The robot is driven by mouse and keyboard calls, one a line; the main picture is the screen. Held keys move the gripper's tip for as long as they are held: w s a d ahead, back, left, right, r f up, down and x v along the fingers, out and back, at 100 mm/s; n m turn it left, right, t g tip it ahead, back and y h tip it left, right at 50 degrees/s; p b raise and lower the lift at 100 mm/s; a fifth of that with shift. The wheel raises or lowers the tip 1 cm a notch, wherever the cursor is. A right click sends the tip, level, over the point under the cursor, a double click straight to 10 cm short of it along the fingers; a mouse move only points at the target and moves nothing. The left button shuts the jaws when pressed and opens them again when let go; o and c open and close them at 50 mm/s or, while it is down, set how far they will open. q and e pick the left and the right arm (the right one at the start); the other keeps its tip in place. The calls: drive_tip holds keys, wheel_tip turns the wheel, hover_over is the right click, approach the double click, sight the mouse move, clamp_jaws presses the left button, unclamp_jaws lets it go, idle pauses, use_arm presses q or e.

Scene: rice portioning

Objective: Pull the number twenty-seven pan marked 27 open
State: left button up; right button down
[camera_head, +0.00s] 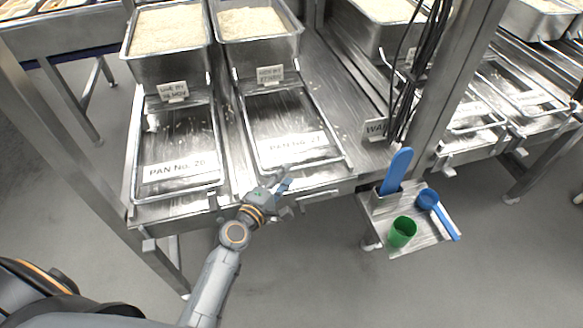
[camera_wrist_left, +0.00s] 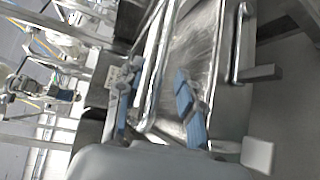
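The pan marked "PAN No. 27" (camera_head: 280,122) is a shallow metal tray on the steel counter, with its label near its front edge. My left gripper (camera_head: 272,187) is at the front left corner of this pan, in front of its edge. In the left wrist view, the blue fingers of my left gripper (camera_wrist_left: 158,108) are apart, with a metal rim or bar (camera_wrist_left: 156,70) between them. I cannot tell whether they touch it. My right gripper is not in view.
A similar labelled pan (camera_head: 180,152) lies to the left. Rice-filled bins (camera_head: 258,52) stand behind. On the right, a small shelf (camera_head: 408,238) holds a green cup (camera_head: 402,232), a blue scoop (camera_head: 428,198) and a blue paddle (camera_head: 396,170). A steel post (camera_head: 462,75) with cables rises beside it.

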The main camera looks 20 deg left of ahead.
sight(292, 170)
use_arm(q)
drive_tip(key=shift+x, duration=2)
clamp_jaws()
